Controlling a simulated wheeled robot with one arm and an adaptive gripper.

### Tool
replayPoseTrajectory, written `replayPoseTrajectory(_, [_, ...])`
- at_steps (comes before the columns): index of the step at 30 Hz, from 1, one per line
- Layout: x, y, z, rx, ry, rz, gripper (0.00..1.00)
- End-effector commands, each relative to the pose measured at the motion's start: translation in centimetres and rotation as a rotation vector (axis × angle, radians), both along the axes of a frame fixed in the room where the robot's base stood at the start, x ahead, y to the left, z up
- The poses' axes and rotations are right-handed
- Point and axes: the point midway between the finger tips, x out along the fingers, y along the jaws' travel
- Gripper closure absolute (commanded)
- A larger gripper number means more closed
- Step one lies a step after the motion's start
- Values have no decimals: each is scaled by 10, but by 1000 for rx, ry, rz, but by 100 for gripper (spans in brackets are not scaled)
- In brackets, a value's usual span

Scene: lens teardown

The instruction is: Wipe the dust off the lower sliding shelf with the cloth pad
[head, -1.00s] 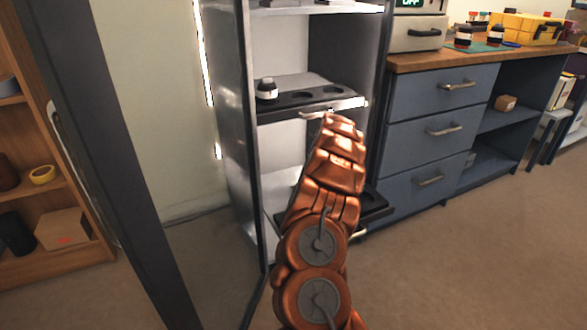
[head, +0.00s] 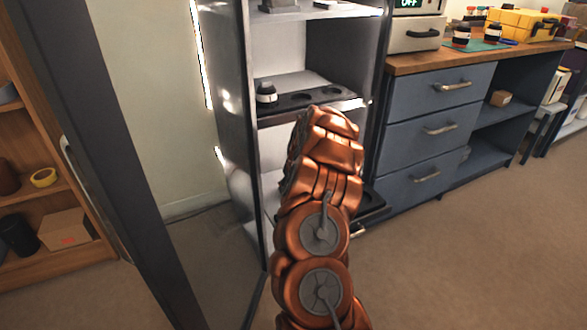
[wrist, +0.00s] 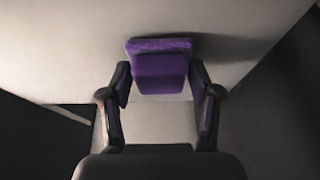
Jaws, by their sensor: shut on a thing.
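A purple cloth pad (wrist: 160,70) is held between the two dark fingers of my gripper (wrist: 160,88) in the wrist view. A pale, flat surface lies just beyond and under the pad; I cannot tell whether the pad touches it. I see no clear dust on it. In the head view, the lower sliding shelf (head: 374,207) shows as a dark edge low in the tall cabinet, to the right of my arm. My copper-coloured arm hides most of this shelf, along with my gripper and the pad.
The upper sliding shelf (head: 285,109) has round holes and carries a small black-and-white jar (head: 266,93). The open cabinet door (head: 112,170) stands at left. Blue drawers (head: 425,130) stand close on the right. The floor at front right is clear.

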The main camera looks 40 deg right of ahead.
Motion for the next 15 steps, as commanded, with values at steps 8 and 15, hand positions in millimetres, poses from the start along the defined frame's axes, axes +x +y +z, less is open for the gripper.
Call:
replayPoseTrajectory(8, [1, -1, 37, -4, -3, 0, 71])
replayPoseTrajectory(15, [3, 2, 59, -4, -2, 5, 71])
